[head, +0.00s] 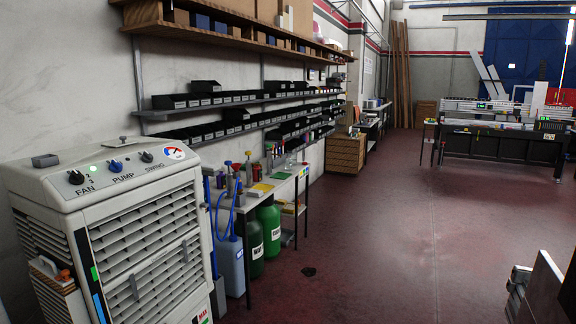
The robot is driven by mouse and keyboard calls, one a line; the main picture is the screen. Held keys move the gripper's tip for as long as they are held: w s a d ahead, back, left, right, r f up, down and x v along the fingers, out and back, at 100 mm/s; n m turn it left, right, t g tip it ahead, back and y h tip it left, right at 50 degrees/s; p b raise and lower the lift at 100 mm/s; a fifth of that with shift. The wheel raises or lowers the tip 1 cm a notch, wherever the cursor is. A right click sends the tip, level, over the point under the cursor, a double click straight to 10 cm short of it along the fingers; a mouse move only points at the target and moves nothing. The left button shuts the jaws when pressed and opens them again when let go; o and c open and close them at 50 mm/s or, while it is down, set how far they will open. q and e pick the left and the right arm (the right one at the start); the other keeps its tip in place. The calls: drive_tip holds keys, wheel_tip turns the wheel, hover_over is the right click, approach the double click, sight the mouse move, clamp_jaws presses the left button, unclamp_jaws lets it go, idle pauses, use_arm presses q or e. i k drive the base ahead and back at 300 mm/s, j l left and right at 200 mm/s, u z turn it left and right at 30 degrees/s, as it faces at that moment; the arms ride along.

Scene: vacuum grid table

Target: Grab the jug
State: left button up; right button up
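I cannot tell for sure which thing is the jug. A pale blue jug-like container (231,268) with blue tubes stands on the floor at the left end of a narrow side table (281,184), just past the cooler. Two green containers with white labels (271,232) stand under the same table. Several small bottles (248,170) stand on its top, too small to make out well. Neither of my grippers is in view.
A large white air cooler (130,235) fills the near left. Shelves with black bins (205,100) line the left wall. The red floor (385,215) is open in the middle. A workbench (500,135) stands at the back right. Dark and grey panels (545,290) stand at the near right.

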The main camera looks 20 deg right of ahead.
sight(293, 158)
drive_tip(key=i+l+z, duration=0.2)
drive_tip(key=i+z, duration=0.15)
drive_tip(key=i, duration=0.2)
drive_tip(key=i+l+z, duration=0.1)
drive_tip(key=i+z, duration=0.25)
drive_tip(key=i, duration=0.2)
drive_tip(key=i+j+z, duration=0.1)
drive_tip(key=i+z, duration=0.25)
drive_tip(key=i, duration=0.2)
drive_tip(key=i+j+z, duration=0.1)
drive_tip(key=i+z, duration=0.3)
drive_tip(key=i, duration=1.45)
drive_tip(key=i+u, duration=0.1)
drive_tip(key=i, duration=0.8)
drive_tip(key=i+l+u, duration=0.1)
drive_tip(key=i, duration=0.8)
